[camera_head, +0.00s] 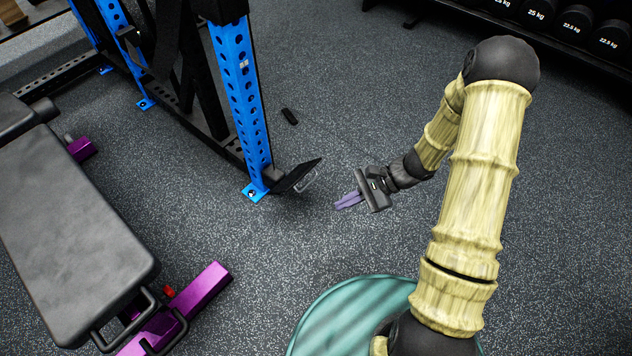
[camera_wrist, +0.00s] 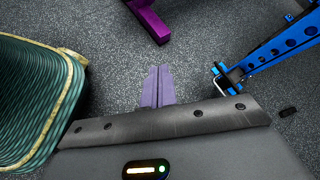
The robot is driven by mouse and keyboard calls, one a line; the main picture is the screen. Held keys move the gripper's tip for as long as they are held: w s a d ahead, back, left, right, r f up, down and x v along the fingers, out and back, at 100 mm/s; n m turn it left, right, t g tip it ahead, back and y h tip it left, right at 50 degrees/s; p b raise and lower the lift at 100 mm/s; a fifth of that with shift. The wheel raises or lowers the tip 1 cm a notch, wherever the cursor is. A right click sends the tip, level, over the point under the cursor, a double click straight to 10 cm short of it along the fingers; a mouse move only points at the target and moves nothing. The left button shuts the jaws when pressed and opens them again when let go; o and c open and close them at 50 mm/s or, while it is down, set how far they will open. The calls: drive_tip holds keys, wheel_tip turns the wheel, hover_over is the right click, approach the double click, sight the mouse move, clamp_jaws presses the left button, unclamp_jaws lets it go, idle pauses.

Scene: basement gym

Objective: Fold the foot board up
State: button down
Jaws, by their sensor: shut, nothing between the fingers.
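The foot board (camera_head: 297,175) is a dark plate at the base of the blue rack upright (camera_head: 241,95). It sticks out to the right, low over the floor, and looks tilted, with a grey loop handle along its outer edge. My gripper (camera_head: 347,200) has purple fingers that are shut and empty. It is low over the floor, just right of the board and apart from it. In the wrist view the shut fingers (camera_wrist: 157,86) point at bare floor, and the blue upright (camera_wrist: 283,45) with a loop at its foot is to the right.
A padded bench (camera_head: 75,215) with a purple foot (camera_head: 190,305) stands at left; the foot (camera_wrist: 147,20) also shows in the wrist view. A small black object (camera_head: 289,116) lies on the floor behind the board. A dumbbell rack (camera_head: 540,35) stands at the back right. Floor around the gripper is clear.

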drive_tip(key=w+d+f+m+t+y+b, duration=0.1)
drive_tip(key=w+f+m+t+b, duration=0.1)
drive_tip(key=w+f+m+t, duration=0.3)
drive_tip(key=w+d+f+m+t+y+b, duration=0.1)
drive_tip(key=w+f+m+t, duration=0.5)
drive_tip(key=f, duration=0.8)
drive_tip(key=m+t, duration=0.1)
drive_tip(key=m, duration=0.2)
drive_tip(key=shift+t+y+b, duration=0.4)
drive_tip(key=b, duration=0.7)
approach(307, 172)
drive_tip(key=shift+f+x, duration=0.6)
drive_tip(key=shift+x, duration=2.6)
drive_tip(key=shift+w+d, duration=0.15)
drive_tip(key=shift+d, duration=0.05)
drive_tip(key=shift+r, duration=0.1)
